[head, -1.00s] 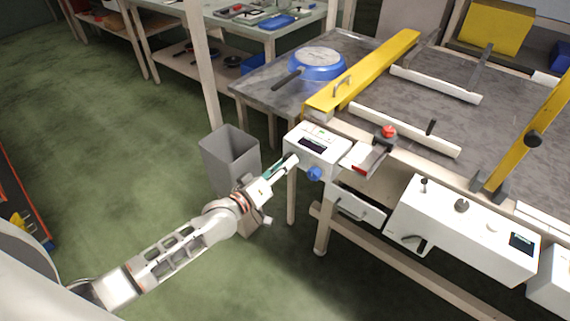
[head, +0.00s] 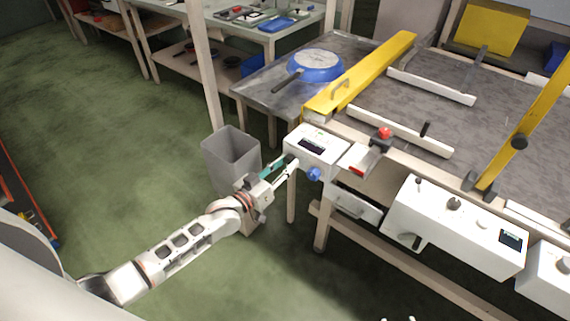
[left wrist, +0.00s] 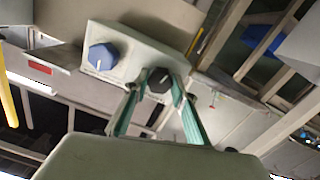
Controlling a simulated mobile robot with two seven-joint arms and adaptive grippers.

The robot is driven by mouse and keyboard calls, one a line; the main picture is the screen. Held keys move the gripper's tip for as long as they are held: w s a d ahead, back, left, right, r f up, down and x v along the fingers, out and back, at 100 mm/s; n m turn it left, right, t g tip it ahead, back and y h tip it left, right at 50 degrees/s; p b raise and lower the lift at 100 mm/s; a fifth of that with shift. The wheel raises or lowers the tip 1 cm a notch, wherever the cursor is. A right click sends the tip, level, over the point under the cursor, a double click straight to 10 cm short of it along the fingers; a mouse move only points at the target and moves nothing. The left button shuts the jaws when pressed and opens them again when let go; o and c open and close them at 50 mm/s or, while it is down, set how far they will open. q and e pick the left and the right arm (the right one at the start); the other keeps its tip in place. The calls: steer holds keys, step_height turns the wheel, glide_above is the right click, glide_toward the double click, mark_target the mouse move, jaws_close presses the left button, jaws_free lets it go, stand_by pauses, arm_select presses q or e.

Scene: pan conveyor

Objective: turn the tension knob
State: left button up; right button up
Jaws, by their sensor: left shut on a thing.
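A white control box (head: 318,145) with a small dark display sits at the table's near left corner. In the left wrist view its face (left wrist: 130,62) carries a blue knob (left wrist: 103,56) and a smaller black knob (left wrist: 159,80) with a pale pointer line. The lettering under the knobs is too small to read surely. The blue knob also shows in the head view (head: 314,174). My left gripper (head: 288,163) reaches the box's left side. In the left wrist view its teal fingers (left wrist: 157,86) are shut on the black knob. My right gripper is not identifiable.
A grey bin (head: 231,155) stands just behind my left gripper. A red-topped button (head: 384,133) and a white control panel (head: 455,232) lie to the right. A blue pan (head: 316,66) rests on the table. The green floor is open at left.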

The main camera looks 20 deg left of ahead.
steer(key=shift+w, duration=0.2)
arm_select(q)
steer(key=o, duration=1)
steer(key=shift+o, duration=0.6)
arm_select(e)
steer(key=shift+w+d+r, duration=0.1)
steer(key=shift+r, duration=0.1)
arm_select(q)
steer(key=shift+s+a, duration=0.15)
steer(key=shift+s, duration=0.3)
steer(key=v, duration=1.1)
